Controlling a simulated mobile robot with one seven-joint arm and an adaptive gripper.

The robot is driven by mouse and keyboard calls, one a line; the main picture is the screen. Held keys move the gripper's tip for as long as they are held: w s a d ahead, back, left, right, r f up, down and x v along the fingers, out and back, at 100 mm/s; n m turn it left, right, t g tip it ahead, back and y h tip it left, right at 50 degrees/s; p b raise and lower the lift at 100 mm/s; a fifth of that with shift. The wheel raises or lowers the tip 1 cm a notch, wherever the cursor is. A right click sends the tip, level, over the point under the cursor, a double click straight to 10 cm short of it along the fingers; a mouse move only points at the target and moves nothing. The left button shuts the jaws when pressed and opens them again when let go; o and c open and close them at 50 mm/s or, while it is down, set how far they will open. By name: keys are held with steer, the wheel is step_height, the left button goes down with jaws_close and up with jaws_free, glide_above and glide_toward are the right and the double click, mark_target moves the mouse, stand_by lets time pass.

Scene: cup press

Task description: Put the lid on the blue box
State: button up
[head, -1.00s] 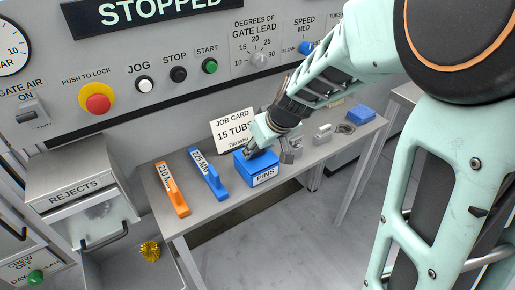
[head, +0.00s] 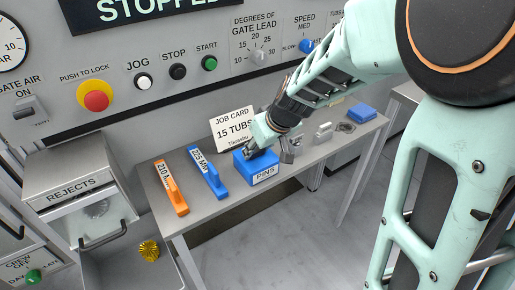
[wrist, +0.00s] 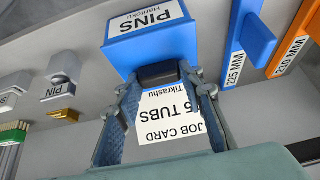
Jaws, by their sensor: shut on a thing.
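The blue box (head: 265,176) labelled PINS stands on the grey table, below the job card. Its labelled front also shows at the top of the wrist view (wrist: 150,22). Its top looks covered by a flat blue surface, which I take to be the lid (wrist: 160,55); the seam is too small to make out. My gripper (head: 256,150) reaches down to the top of the box. The fingers partly hide the top in the head view.
An orange 210 mm block (head: 171,187) and a blue 225 mm block (head: 208,174) lie left of the box. Small grey parts (head: 323,132) and another blue piece (head: 361,113) lie to the right. The job card (head: 233,130) stands close behind the gripper.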

mark_target(258, 151)
stand_by(0.3)
steer(key=o, duration=1.2)
steer(key=shift+o, duration=0.2)
steer(key=shift+r+p, duration=2.3)
steer(key=shift+r, duration=1.15)
